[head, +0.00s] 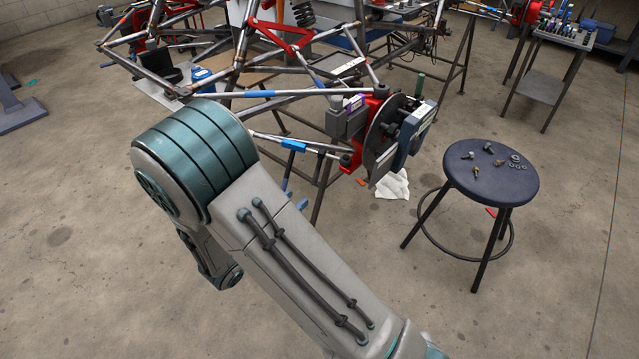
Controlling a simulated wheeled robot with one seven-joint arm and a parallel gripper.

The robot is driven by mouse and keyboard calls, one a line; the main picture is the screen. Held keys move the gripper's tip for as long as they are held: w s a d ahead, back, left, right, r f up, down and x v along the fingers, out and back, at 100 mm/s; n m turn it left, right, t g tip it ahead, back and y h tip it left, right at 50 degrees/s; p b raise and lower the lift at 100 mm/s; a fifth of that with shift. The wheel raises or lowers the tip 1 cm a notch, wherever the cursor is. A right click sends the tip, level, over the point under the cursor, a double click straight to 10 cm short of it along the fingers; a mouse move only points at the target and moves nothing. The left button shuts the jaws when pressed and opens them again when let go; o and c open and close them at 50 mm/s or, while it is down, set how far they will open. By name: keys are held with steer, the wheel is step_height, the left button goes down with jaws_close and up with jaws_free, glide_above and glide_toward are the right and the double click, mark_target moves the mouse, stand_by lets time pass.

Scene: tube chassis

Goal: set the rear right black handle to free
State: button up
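The tube chassis (275,95) stands at the top middle, with bare metal tubes and red arms. At its near right corner is a red upright (372,105) with a dark disc (386,138). A grey labelled block (345,118) sits left of the upright, and another grey-blue block (412,138) sits against the disc's right side. Small dark knobs show around these blocks. I cannot tell which of them, if any, is the rear right black handle, or how it is set. My arm crosses the lower left foreground; my gripper is not in view.
A dark blue round stool (490,172) with several bolts and washers stands right of the corner. A crumpled white cloth (393,184) lies on the floor below the disc. A metal cart (545,80) is at upper right. Concrete floor is clear at lower right.

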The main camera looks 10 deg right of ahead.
mark_target(318, 167)
steer(key=w+d+n+b, duration=0.1)
steer(key=w+d+b, duration=0.1)
steer(key=w+d, duration=0.7)
steer(key=shift+w+f+t+b, duration=0.4)
steer(key=shift+d, duration=0.1)
jaws_close()
